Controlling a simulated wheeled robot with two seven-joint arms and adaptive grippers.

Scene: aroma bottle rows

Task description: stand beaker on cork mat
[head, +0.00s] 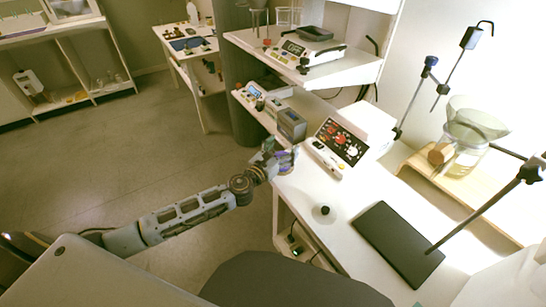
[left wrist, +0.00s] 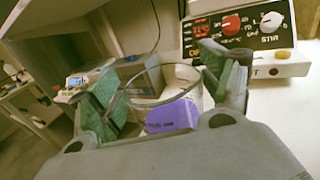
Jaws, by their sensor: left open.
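My left gripper (head: 277,157) is at the left edge of the white bench in the head view. In the left wrist view it (left wrist: 165,95) is open, with one green-padded finger on each side of a clear beaker (left wrist: 189,73). The beaker has a purple label (left wrist: 172,117) and its round rim shows between the fingers. In the head view the beaker is mostly hidden by the gripper; only a purple patch (head: 286,161) shows. I cannot tell whether the fingers touch the glass. I cannot make out a cork mat for certain in either view. My right gripper is not in view.
A hotplate stirrer (head: 343,142) stands just beyond the gripper. A black stand base (head: 385,243) and a small black knob-like thing (head: 324,210) are nearer. A wooden board (head: 420,166) holds a large glass vessel (head: 468,135) and a cork piece (head: 439,154). A shelf overhangs the back.

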